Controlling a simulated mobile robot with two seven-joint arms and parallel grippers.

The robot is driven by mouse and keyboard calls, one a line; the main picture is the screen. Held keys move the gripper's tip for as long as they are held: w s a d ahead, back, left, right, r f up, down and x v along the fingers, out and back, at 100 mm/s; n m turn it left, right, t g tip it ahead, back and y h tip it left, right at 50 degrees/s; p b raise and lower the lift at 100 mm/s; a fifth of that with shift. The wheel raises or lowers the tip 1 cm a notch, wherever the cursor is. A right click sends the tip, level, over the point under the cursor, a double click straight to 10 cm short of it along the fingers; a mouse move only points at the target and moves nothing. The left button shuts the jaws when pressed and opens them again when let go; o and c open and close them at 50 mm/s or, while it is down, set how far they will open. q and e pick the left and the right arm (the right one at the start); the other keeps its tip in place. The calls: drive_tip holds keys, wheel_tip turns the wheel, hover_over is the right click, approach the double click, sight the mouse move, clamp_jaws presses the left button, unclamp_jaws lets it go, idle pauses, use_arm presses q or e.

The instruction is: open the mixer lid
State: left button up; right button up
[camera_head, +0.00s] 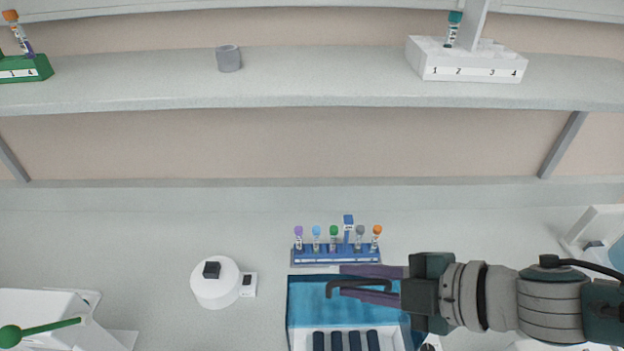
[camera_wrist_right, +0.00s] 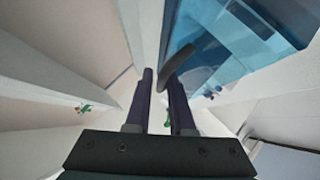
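The mixer at the bottom middle of the head view has a see-through blue lid (camera_head: 305,302) and a dark hooked handle (camera_head: 333,289). Several dark slots show in its white part below. The blue lid (camera_wrist_right: 215,45) and the curved grey handle (camera_wrist_right: 186,62) also show in the wrist view. My right gripper (camera_head: 345,282) reaches in from the right over the mixer. Its two purple fingers are parted, one on each side of the handle in the head view. Whether they touch it is unclear. The fingers (camera_wrist_right: 162,80) show a gap in the wrist view. My left gripper is out of view.
A blue rack (camera_head: 335,256) with several capped tubes stands just behind the mixer. A round white device (camera_head: 215,291) is to its left. A white device with a green lever (camera_head: 45,328) is at lower left. A shelf above holds a white rack (camera_head: 470,66) and grey cup (camera_head: 229,58).

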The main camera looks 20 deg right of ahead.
drive_tip(key=shift+s+d+r, duration=0.15)
drive_tip(key=shift+s+d, duration=0.05)
drive_tip(key=v, duration=0.8)
drive_tip(key=shift+s+d+r, duration=0.35)
drive_tip(key=shift+s+r, duration=0.05)
